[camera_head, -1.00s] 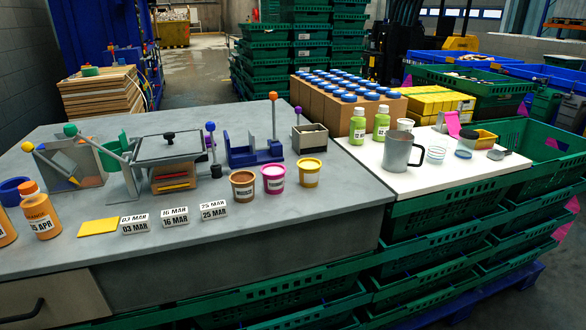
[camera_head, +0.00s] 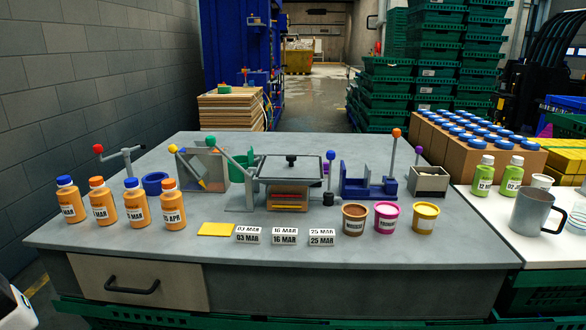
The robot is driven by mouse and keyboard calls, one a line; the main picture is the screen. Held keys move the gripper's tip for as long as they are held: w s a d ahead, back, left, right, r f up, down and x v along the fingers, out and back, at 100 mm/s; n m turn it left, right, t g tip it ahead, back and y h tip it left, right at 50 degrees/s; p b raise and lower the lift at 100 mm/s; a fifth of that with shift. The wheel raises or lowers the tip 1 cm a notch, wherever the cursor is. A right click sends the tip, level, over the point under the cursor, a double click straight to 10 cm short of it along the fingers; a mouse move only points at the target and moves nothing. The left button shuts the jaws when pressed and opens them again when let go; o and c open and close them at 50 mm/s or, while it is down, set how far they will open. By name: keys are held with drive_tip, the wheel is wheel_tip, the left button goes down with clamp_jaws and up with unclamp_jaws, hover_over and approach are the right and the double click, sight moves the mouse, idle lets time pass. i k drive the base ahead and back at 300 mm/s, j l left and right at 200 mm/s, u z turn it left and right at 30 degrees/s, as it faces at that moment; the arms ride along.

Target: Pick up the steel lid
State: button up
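A flat grey rectangular steel lid (camera_head: 268,168) with a black knob on top sits over the boxy device in the middle of the grey table. It looks level, and a wooden block with red and yellow strips shows below it. A lever arm with a green ball stands just left of the lid. My gripper is not in view; only a white part, likely of my own body, shows at the bottom left corner.
Several orange bottles (camera_head: 135,204) stand at the table's left. Date blocks (camera_head: 284,236), a yellow pad (camera_head: 216,229) and three tubs (camera_head: 387,217) line the front. A blue fixture (camera_head: 369,182) stands right of the device. A grey mug (camera_head: 532,212) is on the white surface at right.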

sight(291, 167)
drive_tip(key=i+j, duration=0.15)
drive_tip(key=i, duration=0.5)
drive_tip(key=i+j, duration=0.1)
drive_tip(key=i, duration=0.55)
